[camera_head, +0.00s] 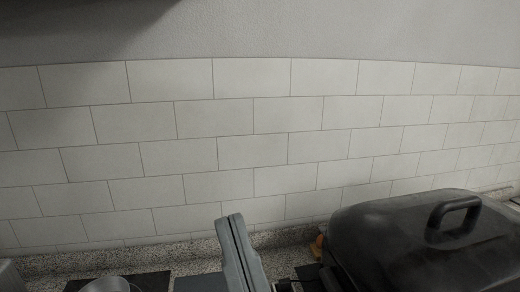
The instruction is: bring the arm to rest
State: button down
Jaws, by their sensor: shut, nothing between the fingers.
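My gripper (232,218) rises from the bottom edge of the head view, a little left of the middle. Its two grey fingers are together, with a thin dark line between them, and hold nothing. It points up in the picture, in front of the counter's back edge and the tiled wall. The rest of my arm is below the frame.
A large black lidded appliance (405,245) with a top handle stands close on the right. A small orange thing (319,241) is partly hidden beside it. A metal bowl (105,285) sits at lower left. The speckled counter (150,256) meets the white tiled wall (215,150).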

jog(key=s+d+f+m+g+h, duration=0.1)
jog(key=d+f+m+h, duration=0.5)
jog(key=f, duration=0.4)
jog(key=s+d+f+m+h, duration=0.1)
jog(key=d+f+m+h, duration=0.4)
jog(key=d+f+h, duration=0.35)
jog(key=s+d+f+g+h, duration=0.1)
jog(key=s+d+f+g, duration=0.3)
jog(key=s+f, duration=0.4)
jog(key=s+d+f+g+h, duration=0.1)
jog(key=s+d+f+g, duration=0.3)
jog(key=s+f, duration=0.4)
jog(key=s+d, duration=0.1)
jog(key=s, duration=0.1)
jog(key=shift+s+d+f+h, duration=0.15)
jog(key=shift+s+f+h, duration=0.2)
